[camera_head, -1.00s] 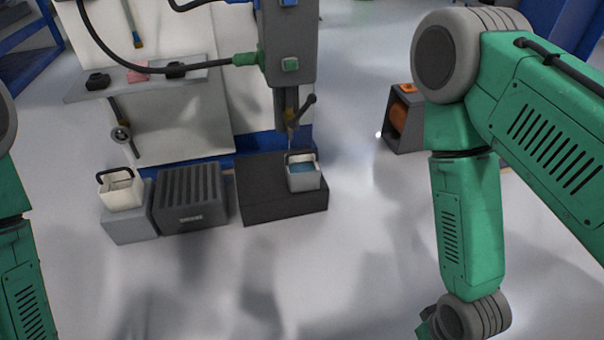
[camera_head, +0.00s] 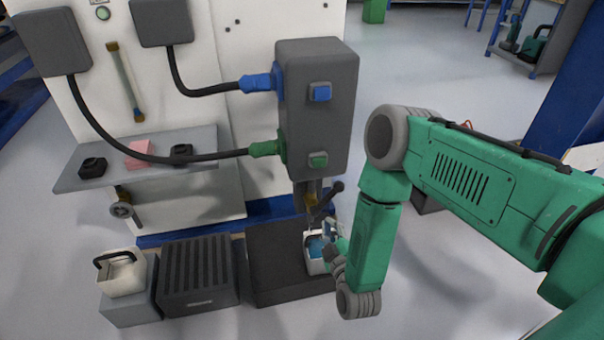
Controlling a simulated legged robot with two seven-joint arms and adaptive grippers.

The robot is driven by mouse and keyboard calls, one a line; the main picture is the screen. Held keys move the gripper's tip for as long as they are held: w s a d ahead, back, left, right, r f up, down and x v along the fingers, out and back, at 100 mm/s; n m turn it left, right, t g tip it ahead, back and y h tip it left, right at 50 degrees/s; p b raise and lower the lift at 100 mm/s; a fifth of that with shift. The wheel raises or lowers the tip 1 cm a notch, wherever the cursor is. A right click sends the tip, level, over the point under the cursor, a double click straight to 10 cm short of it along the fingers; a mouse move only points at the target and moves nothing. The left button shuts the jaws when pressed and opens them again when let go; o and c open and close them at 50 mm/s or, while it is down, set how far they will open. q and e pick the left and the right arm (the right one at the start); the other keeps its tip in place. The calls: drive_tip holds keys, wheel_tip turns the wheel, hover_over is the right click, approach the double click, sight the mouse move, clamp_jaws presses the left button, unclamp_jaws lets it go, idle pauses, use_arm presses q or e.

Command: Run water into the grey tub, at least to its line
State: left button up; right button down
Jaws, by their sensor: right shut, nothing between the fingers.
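The grey tub (camera_head: 314,267) stands on the black block under the tap (camera_head: 311,201). Blue water shows inside it, but I cannot make out the line or judge the level against it. The tap has a dark lever (camera_head: 328,197) pointing up to the right. At this size I cannot tell whether a stream is falling. My right gripper (camera_head: 331,232) is shut and empty beside the tub's right side, below the lever, and covers part of the tub. I cannot tell whether it touches the tub. My left gripper is out of view.
A cream tub (camera_head: 121,279) with a dark handle stands on a grey box at the left. A ribbed dark box (camera_head: 198,272) is between it and the black block (camera_head: 268,263). A shelf (camera_head: 140,160) with small items juts from the panel.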

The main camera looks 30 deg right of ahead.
sight(328, 197)
drive_tip(key=b+x, duration=0.1)
drive_tip(key=x, duration=0.2)
drive_tip(key=d+b+x, duration=0.1)
drive_tip(key=b+x, duration=0.1)
drive_tip(key=x, duration=0.2)
drive_tip(key=d+b+x, duration=0.1)
drive_tip(key=x, duration=0.3)
drive_tip(key=shift+s+d+f+b, duration=0.1)
drive_tip(key=shift+d+f+b, duration=0.05)
drive_tip(key=shift+f+b, duration=0.25)
drive_tip(key=shift+d+f, duration=0.15)
drive_tip(key=shift+d, duration=0.15)
drive_tip(key=shift+d, duration=0.2)
